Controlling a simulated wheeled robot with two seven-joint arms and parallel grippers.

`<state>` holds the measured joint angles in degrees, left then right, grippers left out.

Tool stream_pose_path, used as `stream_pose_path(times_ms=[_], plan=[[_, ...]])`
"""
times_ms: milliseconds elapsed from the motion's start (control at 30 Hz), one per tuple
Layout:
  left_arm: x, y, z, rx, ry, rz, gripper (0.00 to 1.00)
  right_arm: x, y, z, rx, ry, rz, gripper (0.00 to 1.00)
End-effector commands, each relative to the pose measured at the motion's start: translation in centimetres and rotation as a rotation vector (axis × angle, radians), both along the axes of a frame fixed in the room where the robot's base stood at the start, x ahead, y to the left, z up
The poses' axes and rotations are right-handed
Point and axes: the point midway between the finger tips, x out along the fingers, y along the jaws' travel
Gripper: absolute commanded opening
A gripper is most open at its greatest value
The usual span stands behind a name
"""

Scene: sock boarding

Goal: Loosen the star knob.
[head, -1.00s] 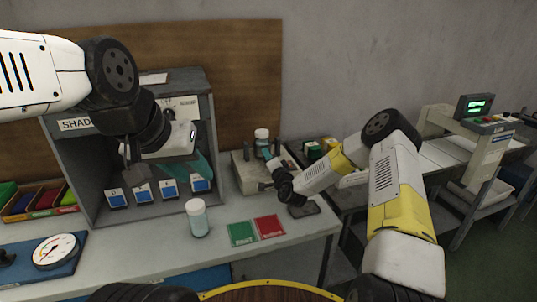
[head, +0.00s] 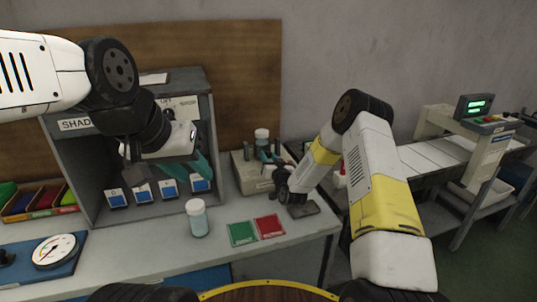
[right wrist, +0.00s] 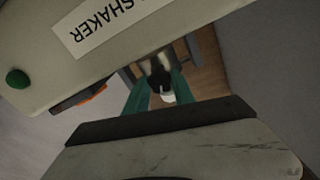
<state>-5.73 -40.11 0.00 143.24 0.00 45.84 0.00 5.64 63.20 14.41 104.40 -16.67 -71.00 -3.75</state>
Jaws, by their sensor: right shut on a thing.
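The shaker (head: 243,178) is a pale box on the bench, right of the shade cabinet. Its body, with an upside-down SHAKER label (right wrist: 115,20), fills the top of the right wrist view. My right gripper (head: 270,156) is at the shaker, with its teal fingers (right wrist: 158,88) around a dark knob (right wrist: 160,76). It is shut on this knob, which I take for the star knob; its lobes are not clear. A white-capped bottle (head: 262,134) stands at the shaker. My left gripper (head: 195,167) is in front of the cabinet, its fingertip gap unclear.
The shade cabinet (head: 75,165) holds several blue-labelled cards. A capped jar (head: 197,218) stands before it, beside a green card (head: 242,234) and a red card (head: 270,226). A dial gauge (head: 54,251) lies at left. The front bench between gauge and jar is clear.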

Motion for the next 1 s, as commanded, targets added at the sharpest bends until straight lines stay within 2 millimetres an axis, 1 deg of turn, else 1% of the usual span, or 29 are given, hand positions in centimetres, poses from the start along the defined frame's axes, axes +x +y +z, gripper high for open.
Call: stream_pose_path(times_ms=[100, 300, 800, 833, 900, 933, 1000], plan=[[0.00, 0.00, 0.00, 0.000, 0.000, 0.000, 0.36, 0.04, -0.02, 0.06, -0.051, -0.018, 0.000, 0.00], [0.00, 0.00, 0.00, 0.000, 0.000, 0.000, 0.36, 0.04, -0.06, 0.04, -0.100, -0.033, -0.001, 0.00], [0.00, 0.00, 0.00, 0.000, 0.000, 0.000, 0.36, 0.04, -0.09, 0.02, -0.114, -0.038, -0.002, 0.00], [0.00, 0.00, 0.00, 0.000, 0.000, 0.000, 0.36, 0.04, -0.09, 0.02, -0.114, -0.038, -0.002, 0.34], [0.00, 0.00, 0.00, 0.000, 0.000, 0.000, 0.36, 0.04, -0.08, 0.01, -0.114, -0.037, -0.001, 0.48], [0.00, 0.00, 0.00, 0.000, 0.000, 0.000, 0.36, 0.04, -0.08, 0.01, -0.114, -0.037, -0.001, 0.52], [0.00, 0.00, 0.00, 0.000, 0.000, 0.000, 0.36, 0.03, -0.06, 0.01, -0.114, -0.037, -0.001, 0.52]])
